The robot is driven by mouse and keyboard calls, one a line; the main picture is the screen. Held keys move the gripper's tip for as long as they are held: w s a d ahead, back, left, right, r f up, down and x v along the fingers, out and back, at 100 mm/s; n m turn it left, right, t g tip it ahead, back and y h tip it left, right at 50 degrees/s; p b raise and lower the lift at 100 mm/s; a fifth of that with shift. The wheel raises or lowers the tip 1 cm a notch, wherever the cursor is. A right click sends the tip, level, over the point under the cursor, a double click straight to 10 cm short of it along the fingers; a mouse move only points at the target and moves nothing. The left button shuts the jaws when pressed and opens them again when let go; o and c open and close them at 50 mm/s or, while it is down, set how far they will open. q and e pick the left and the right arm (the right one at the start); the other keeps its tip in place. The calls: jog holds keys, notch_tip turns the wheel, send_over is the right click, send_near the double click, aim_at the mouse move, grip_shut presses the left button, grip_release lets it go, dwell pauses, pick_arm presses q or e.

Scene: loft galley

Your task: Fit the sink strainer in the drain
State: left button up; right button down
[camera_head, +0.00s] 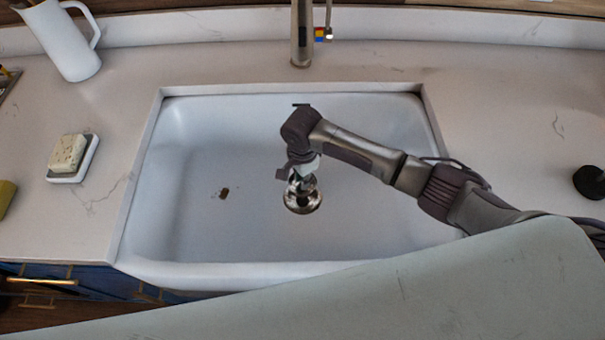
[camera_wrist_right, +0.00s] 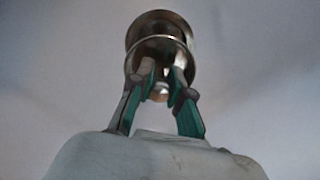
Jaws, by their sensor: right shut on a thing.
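The metal drain (camera_head: 302,208) is a round ring in the floor of the white sink (camera_head: 240,245), right of the basin's middle. My right gripper (camera_head: 302,173) is above it, pointing down, and is shut on the shiny metal strainer (camera_head: 305,185). In the right wrist view the gripper's two fingers (camera_wrist_right: 163,72) close on the strainer (camera_wrist_right: 160,48), with its small knob (camera_wrist_right: 159,92) between them. The strainer lines up closely with the drain (camera_wrist_right: 159,16) behind it. I cannot tell whether the two touch. My left gripper is not in view.
A faucet (camera_head: 301,40) stands behind the sink. A soap dish (camera_head: 80,170) with a sponge-like block (camera_head: 67,153) and a white pitcher (camera_head: 62,40) are on the left counter. A small brown spot (camera_head: 223,193) marks the basin floor. A dark round object (camera_head: 590,182) sits at right.

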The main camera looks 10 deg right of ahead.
jog(key=shift+f+b, duration=1.45)
jog(key=shift+f, duration=2.65)
jog(key=c, duration=1)
grip_release()
